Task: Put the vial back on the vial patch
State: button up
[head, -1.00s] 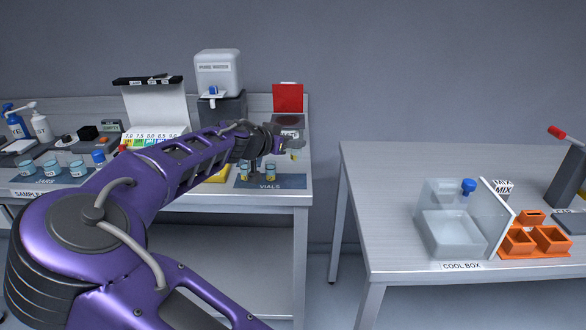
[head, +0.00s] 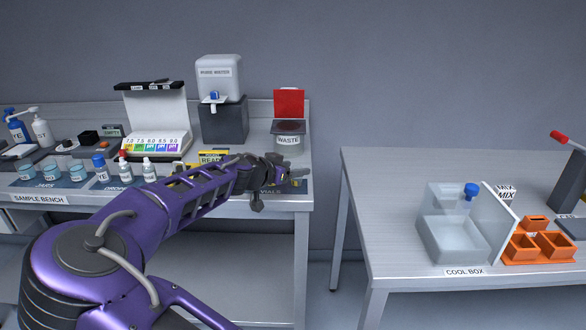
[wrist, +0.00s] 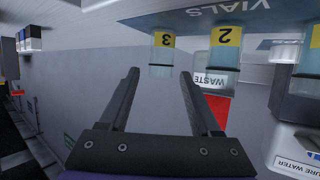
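Vial 3 (wrist: 162,52), clear with a yellow label, stands at the edge of the blue-grey vial patch (wrist: 250,12) in the upside-down wrist view. My gripper (wrist: 159,76) is open. Its two fingers lie to either side of vial 3's near end, with a gap visible on both sides. Vial 2 (wrist: 225,48) stands on the patch beside it, and part of another vial (wrist: 314,45) shows at the right edge. In the head view my gripper (head: 298,175) is low over the right end of the patch, and my arm hides most of the vials.
The waste bin (head: 288,140) stands just behind the patch, with the water dispenser (head: 222,118) to its left. Dropper bottles (head: 148,170) and jars (head: 78,173) are to the left. A gap separates this bench from the table with the cool box (head: 452,240).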

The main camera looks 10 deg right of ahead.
jog(key=shift+r, duration=0.25)
jog(key=shift+s+a, duration=0.25)
jog(key=shift+a, duration=0.1)
jog(key=p+v, duration=0.1)
jog(key=v, duration=1)
jog(key=shift+r, duration=0.2)
